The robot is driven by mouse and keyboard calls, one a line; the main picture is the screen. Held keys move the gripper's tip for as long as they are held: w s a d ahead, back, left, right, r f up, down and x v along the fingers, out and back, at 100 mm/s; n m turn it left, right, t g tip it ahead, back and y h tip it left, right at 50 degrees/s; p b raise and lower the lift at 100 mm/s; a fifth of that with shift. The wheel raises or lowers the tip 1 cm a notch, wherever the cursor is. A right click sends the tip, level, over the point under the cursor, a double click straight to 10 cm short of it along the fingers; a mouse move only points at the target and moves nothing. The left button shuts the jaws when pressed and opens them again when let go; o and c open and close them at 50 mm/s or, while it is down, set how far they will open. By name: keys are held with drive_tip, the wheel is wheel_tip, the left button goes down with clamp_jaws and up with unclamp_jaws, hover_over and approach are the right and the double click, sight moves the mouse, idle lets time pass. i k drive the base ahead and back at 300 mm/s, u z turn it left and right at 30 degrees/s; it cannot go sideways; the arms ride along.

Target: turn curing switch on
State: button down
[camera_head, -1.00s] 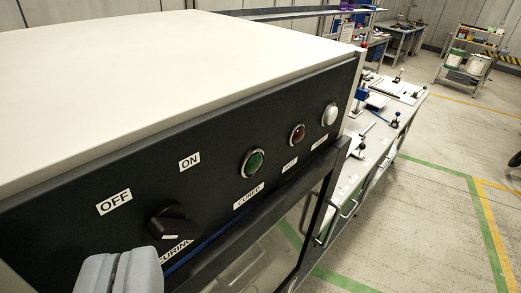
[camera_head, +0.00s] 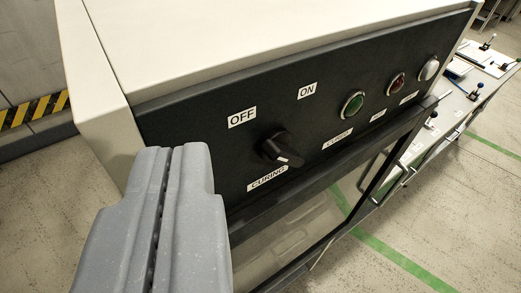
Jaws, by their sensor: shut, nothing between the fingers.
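The curing switch (camera_head: 283,149) is a black rotary knob on the dark front panel (camera_head: 210,165), above a white CURING label (camera_head: 267,178). An OFF label (camera_head: 242,117) is up and left of it and an ON label (camera_head: 307,90) is up and right. The knob has a pale mark on its lower right side; I cannot tell which label it is set to. My gripper (camera_head: 178,155) is grey, with its two fingers pressed together and nothing between them. It appears left of the knob, apart from it in the picture.
A green light (camera_head: 353,104), a red light (camera_head: 397,84) and a white light (camera_head: 430,68) sit to the right on the panel. The cabinet's pale top (camera_head: 230,40) is bare. A dark-framed glass door is below the panel. A workbench with tools (camera_head: 470,90) stands at the right.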

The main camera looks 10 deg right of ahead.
sight(274, 147)
drive_tip(key=z, duration=0.1)
drive_tip(key=k, duration=1.35)
drive_tip(key=u, duration=0.45)
drive_tip(key=i, duration=0.9)
drive_tip(key=z, duration=0.2)
